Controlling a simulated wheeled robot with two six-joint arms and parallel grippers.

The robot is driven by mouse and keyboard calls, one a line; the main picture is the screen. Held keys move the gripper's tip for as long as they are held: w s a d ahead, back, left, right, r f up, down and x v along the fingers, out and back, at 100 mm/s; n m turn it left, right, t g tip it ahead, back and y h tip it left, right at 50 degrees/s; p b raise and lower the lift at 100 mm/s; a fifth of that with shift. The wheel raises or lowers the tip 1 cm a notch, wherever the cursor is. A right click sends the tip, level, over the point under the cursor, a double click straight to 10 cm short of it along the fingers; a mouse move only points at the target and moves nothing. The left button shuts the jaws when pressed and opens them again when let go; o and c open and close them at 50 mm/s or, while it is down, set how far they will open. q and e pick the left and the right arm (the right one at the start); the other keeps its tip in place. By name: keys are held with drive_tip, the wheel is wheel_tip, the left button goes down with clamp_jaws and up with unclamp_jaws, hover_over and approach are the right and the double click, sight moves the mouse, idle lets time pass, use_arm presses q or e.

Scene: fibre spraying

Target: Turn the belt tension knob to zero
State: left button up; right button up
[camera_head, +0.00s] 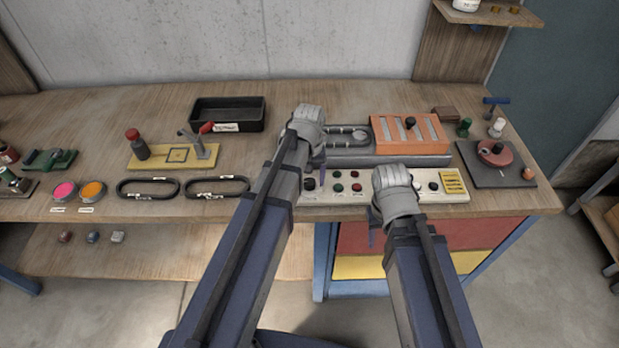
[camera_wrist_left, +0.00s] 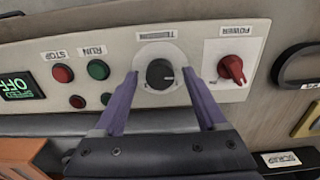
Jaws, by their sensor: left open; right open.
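The belt tension knob (camera_wrist_left: 160,73) is round and black, on a white panel under a "TENSION" label that appears upside down in the left wrist view. A dark knob, probably the same one, shows beside my left arm in the head view (camera_head: 310,184). My left gripper (camera_wrist_left: 160,76) is open, its two purple fingers on either side of the knob with visible gaps. It also shows in the head view (camera_head: 317,165), over the left part of the control panel (camera_head: 345,198). My right gripper (camera_head: 372,238) is open and empty at the panel's front edge.
A red power knob (camera_wrist_left: 232,68) is close beside one left finger. Red and green buttons (camera_wrist_left: 98,69) and a speed display reading OFF (camera_wrist_left: 16,86) are on the other side. Behind the panel stands an orange slotted block (camera_head: 405,135). Black belts (camera_head: 148,188) lie left.

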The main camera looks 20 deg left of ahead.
sight(310, 182)
use_arm(q)
wheel_tip(310, 182, up, 7)
drive_tip(key=p, duration=0.7)
drive_tip(key=shift+r, duration=0.2)
drive_tip(key=shift+s+d+f, duration=0.1)
drive_tip(key=s+d+f+m+y+b, duration=0.1)
drive_tip(key=s+d+m, duration=0.6)
drive_tip(key=s+d, duration=0.3)
drive_tip(key=s, duration=0.4)
drive_tip(key=shift+s+d, duration=0.15)
drive_tip(key=shift+s, duration=0.05)
